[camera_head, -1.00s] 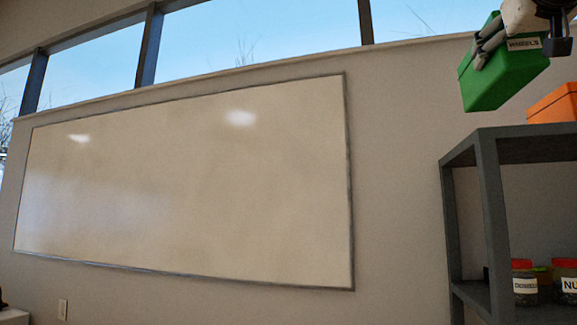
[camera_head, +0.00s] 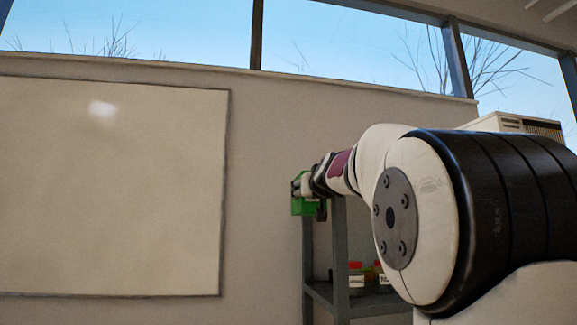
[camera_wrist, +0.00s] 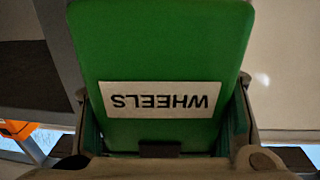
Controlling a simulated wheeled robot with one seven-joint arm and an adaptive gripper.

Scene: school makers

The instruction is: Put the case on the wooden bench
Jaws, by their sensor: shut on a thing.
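The case is a green box (camera_head: 304,207) with a white label reading WHEELS. My gripper (camera_head: 302,186) is shut on it and holds it up, in front of the grey shelf's left end as the head view shows it. In the wrist view the green case (camera_wrist: 160,45) fills the middle, its label upside down, with a finger of my gripper (camera_wrist: 163,110) at each side. My arm stretches from the right of the head view and hides part of the shelf. No wooden bench can be made out in either view.
The grey metal shelf (camera_head: 341,255) stands at the wall, with jars (camera_head: 356,278) on a lower board. A whiteboard (camera_head: 110,190) hangs at the left, under the windows. A white vented unit (camera_head: 512,124) shows behind my arm. An orange thing (camera_wrist: 15,129) shows in the wrist view.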

